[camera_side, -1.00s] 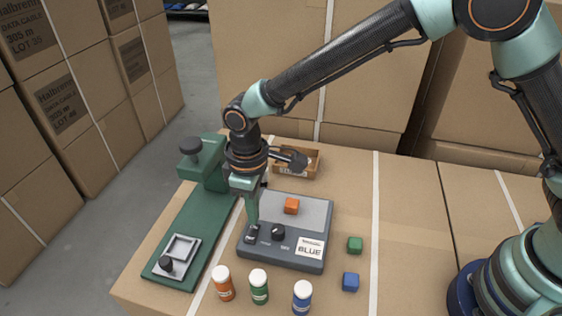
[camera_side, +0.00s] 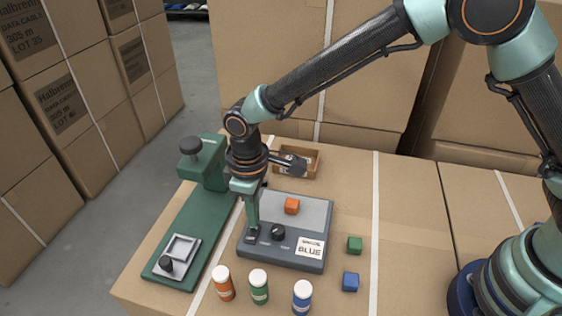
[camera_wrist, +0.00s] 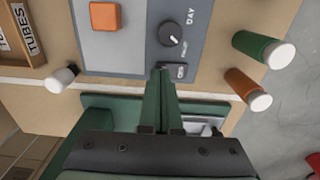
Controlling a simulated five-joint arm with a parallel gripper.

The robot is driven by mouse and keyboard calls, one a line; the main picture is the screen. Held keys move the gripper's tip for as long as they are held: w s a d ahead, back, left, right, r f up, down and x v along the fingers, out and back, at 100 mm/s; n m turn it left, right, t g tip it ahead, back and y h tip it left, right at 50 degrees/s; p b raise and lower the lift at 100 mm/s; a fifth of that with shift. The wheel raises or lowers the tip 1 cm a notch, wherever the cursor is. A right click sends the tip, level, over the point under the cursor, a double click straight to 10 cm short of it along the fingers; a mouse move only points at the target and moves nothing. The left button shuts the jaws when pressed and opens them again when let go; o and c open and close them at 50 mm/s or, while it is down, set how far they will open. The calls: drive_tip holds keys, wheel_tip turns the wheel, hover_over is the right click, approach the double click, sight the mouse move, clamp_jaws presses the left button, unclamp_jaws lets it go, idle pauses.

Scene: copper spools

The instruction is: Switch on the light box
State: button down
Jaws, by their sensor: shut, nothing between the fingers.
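The light box (camera_side: 284,251) is a grey unit with a pale top panel, a black dial (camera_side: 278,232), a card reading "BLUE" (camera_side: 311,247) and a small dark switch (camera_side: 251,239) at its front left. An orange cube (camera_side: 291,206) lies on the panel. My gripper (camera_side: 252,226) is shut and empty, pointing down at the switch. In the wrist view, my gripper tips (camera_wrist: 163,72) are right beside the switch (camera_wrist: 181,72), below the dial (camera_wrist: 171,33). I cannot tell whether they touch it or which way it is set.
A green press-like stand (camera_side: 203,205) is left of the light box. Orange (camera_side: 222,283), green (camera_side: 259,287) and blue (camera_side: 302,297) capped tubes stand in front. A green cube (camera_side: 355,245) and blue cube (camera_side: 350,281) lie right. An open box (camera_side: 311,160) is behind.

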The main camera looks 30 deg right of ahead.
drive_tip(key=shift+f, duration=0.5)
idle(0.3)
drive_tip(key=shift+r, duration=3.5)
drive_tip(key=shift+w+d+r, duration=0.1)
drive_tip(key=shift+d+r, duration=0.05)
drive_tip(key=shift+r, duration=0.05)
wheel_tip(320, 180, up, 5)
drive_tip(key=m, duration=0.2)
hover_over(278, 213)
drive_tip(key=s+d+r+m+t, duration=0.2)
drive_tip(key=d+r, duration=0.2)
drive_tip(key=d, duration=0.4)
drive_tip(key=s+d+r+m+t, duration=0.25)
drive_tip(key=d+r, duration=0.25)
drive_tip(key=d, duration=0.3)
drive_tip(key=s+d+m+t, duration=0.1)
drive_tip(key=s+d+m, duration=0.1)
drive_tip(key=s+d, duration=0.3)
drive_tip(key=shift+s+d, duration=0.3)
drive_tip(key=shift+d, duration=0.4)
